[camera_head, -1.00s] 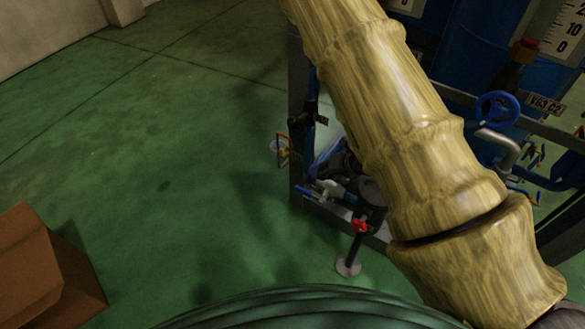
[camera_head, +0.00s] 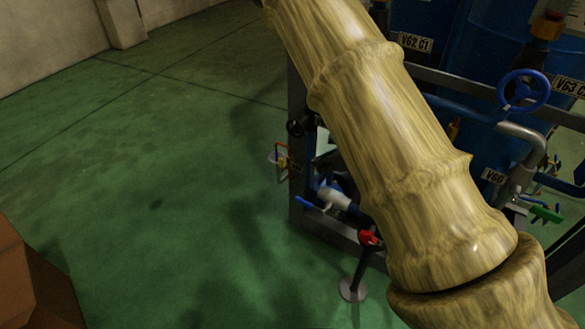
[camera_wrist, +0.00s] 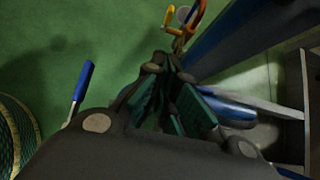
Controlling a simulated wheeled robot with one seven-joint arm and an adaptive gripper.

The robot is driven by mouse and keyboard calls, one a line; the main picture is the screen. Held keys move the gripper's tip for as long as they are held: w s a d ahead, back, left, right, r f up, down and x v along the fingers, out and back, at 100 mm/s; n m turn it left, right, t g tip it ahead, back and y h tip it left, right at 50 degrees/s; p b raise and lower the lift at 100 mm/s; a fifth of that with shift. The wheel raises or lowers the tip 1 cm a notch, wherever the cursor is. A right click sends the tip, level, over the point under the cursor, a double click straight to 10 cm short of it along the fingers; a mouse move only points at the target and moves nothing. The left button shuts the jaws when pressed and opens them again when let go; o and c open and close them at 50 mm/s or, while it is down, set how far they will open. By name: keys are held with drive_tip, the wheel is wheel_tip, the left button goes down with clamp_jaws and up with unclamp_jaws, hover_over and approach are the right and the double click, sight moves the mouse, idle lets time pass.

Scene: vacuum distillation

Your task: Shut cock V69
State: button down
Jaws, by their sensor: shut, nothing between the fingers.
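No label reading V69 is legible, so I cannot tell which cock it is. In the head view, a blue-handled cock (camera_head: 308,203) sits low at the frame's left corner, with a red-handled cock (camera_head: 368,237) below and right of it. A small valve with red and yellow parts (camera_head: 281,160) sticks out left of the frame. In the wrist view, my gripper (camera_wrist: 168,62) is shut and empty. A blue lever (camera_wrist: 82,82) is to its left, apart from it, and an orange-yellow handle (camera_wrist: 186,28) lies just beyond its tips. The head view does not show my gripper.
A metal frame (camera_head: 297,180) carries blue tanks, pipes and a blue handwheel (camera_head: 523,91). A tag V66 (camera_head: 494,176) and a green lever (camera_head: 545,214) are at right. A brown box (camera_head: 30,285) stands at lower left. Green floor (camera_head: 150,170) is open between.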

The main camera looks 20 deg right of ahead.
drive_tip(key=shift+f, duration=0.1)
drive_tip(key=b, duration=0.2)
approach(283, 170)
wheel_tip(283, 170, down, 3)
drive_tip(key=s, duration=0.1)
drive_tip(key=w+a, duration=0.2)
drive_tip(key=w, duration=0.1)
drive_tip(key=shift+w, duration=0.1)
drive_tip(key=shift+w+d, duration=0.1)
drive_tip(key=shift+d, duration=0.05)
